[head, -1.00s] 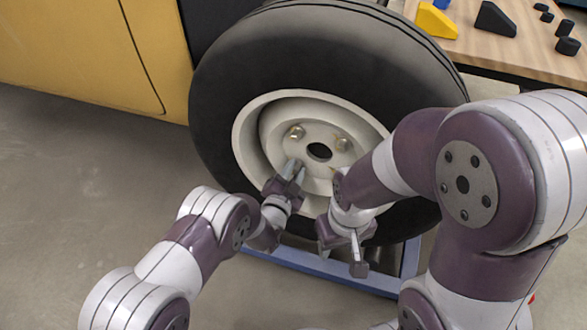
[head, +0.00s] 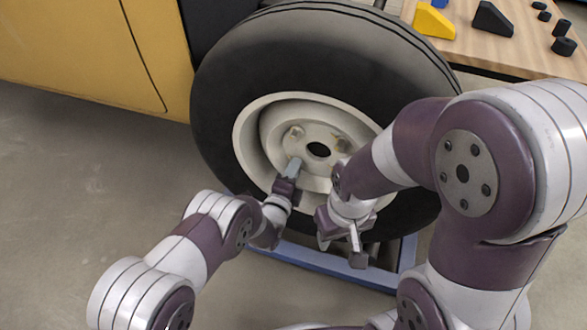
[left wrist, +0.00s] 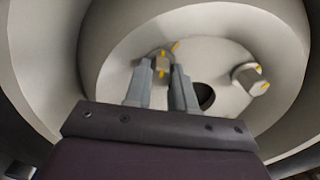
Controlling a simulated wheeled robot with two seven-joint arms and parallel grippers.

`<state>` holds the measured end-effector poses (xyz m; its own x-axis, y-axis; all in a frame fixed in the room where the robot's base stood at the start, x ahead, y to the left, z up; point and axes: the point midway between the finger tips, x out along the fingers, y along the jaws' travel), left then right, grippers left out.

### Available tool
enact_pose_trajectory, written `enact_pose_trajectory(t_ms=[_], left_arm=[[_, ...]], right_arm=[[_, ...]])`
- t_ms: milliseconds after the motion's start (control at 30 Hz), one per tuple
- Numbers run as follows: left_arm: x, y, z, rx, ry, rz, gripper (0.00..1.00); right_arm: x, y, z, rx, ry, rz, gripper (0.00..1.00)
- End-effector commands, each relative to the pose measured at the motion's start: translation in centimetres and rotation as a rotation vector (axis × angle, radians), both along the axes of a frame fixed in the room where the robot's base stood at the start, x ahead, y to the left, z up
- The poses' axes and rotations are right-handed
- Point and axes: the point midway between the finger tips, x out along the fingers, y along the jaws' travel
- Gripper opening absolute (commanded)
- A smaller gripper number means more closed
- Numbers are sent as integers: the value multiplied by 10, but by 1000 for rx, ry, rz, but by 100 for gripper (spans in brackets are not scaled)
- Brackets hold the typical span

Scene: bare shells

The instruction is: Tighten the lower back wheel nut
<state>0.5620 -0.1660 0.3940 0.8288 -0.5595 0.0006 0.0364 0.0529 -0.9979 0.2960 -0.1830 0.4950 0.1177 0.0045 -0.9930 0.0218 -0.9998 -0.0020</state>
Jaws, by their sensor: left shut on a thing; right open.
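The wheel (head: 235,75) has a black tyre and a pale rim with a dark centre hole. One nut (head: 296,131) is at the upper left of the hole and another (head: 342,145) at its right. My left gripper (head: 294,164) is at the lower left of the hole, and its fingers hide the nut there in the head view. In the left wrist view its fingers are shut on that lower back nut (left wrist: 162,64), which has yellow marks; another nut (left wrist: 249,79) is apart to the right. My right gripper (head: 341,248) is open and empty, in front of the lower tyre.
A blue frame (head: 320,266) is on the floor below the wheel. A yellow body panel (head: 80,50) is at left. A wooden table (head: 480,50) at upper right holds yellow and black blocks. The floor at left is clear.

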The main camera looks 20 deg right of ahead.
Motion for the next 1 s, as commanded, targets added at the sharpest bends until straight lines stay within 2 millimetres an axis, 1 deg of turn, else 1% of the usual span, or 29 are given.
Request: enact_pose_trajectory(t_ms=[200,500,733,1000], left_arm=[[-1,-1,0,161,-107,-3,0],[-1,-1,-1,332,-224,-3,0],[-1,-1,-2,408,-274,-3,0],[-1,-1,-2,440,-295,-4,0]], right_arm=[[0,0,5,0,0,0,50],[0,0,8,0,0,0,50],[0,0,10,0,0,0,50],[0,0,10,0,0,0,50]])
